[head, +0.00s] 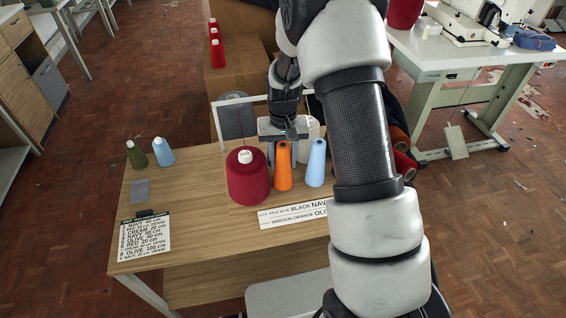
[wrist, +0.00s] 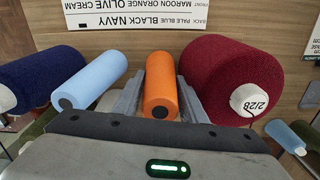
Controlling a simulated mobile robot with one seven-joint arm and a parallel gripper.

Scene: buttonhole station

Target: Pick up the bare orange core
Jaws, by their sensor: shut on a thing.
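The orange core (head: 284,168) stands on the wooden table between a maroon cone and a pale blue core. It is a bare tapered tube and also shows in the wrist view (wrist: 161,82). My gripper (head: 283,140) is over it from behind, with a finger on each side. In the wrist view my gripper (wrist: 160,100) is shut on the orange core, whose dark end hole faces the camera. Whether its base touches the table is hard to tell.
The maroon cone (head: 248,180) is close on the left, the pale blue core (head: 316,165) close on the right. A navy cone (wrist: 40,78) is beyond the blue core. A label strip (head: 292,215) lies in front.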

